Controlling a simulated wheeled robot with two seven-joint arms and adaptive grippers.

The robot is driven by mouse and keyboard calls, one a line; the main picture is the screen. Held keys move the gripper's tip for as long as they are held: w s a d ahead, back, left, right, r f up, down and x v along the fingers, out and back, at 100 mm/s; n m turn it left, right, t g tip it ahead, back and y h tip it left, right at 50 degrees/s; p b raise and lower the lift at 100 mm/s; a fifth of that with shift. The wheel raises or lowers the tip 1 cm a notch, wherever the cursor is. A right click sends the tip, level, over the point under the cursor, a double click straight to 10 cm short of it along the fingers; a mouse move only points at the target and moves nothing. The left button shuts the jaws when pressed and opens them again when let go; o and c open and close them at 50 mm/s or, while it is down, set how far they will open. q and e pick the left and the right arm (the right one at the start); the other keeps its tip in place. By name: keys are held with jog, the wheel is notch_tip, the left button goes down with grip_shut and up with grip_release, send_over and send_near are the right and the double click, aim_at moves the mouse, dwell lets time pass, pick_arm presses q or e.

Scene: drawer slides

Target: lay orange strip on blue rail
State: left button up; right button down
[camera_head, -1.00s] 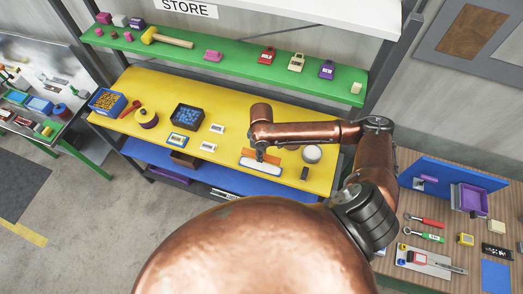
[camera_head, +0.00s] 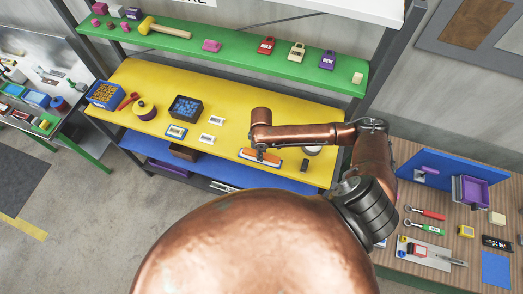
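The orange strip (camera_head: 272,159) is at the front of the yellow shelf, over the blue rail (camera_head: 276,167) and roughly lined up with it. A pale edge and blue edges of the rail show around the strip. I cannot tell whether the strip touches the rail. My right gripper (camera_head: 260,158) points down at the middle of the strip and appears shut on it. Its fingers are small and dark here. My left gripper is not in view.
The yellow shelf (camera_head: 225,98) also holds a dark bin of blue parts (camera_head: 185,107), small white pieces (camera_head: 207,139), a round pale item (camera_head: 312,150) partly behind my arm, and a dark block (camera_head: 305,165). A green shelf (camera_head: 235,53) is above.

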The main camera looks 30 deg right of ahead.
jog(key=shift+f, duration=0.25)
jog(key=shift+f, duration=0.6)
jog(key=c, duration=2)
grip_release()
jog(key=shift+o, duration=0.5)
jog(key=o, duration=0.4)
jog(key=shift+c, duration=0.5)
jog(key=c, duration=0.3)
jog(key=shift+c, duration=0.2)
jog(key=shift+r, duration=0.1)
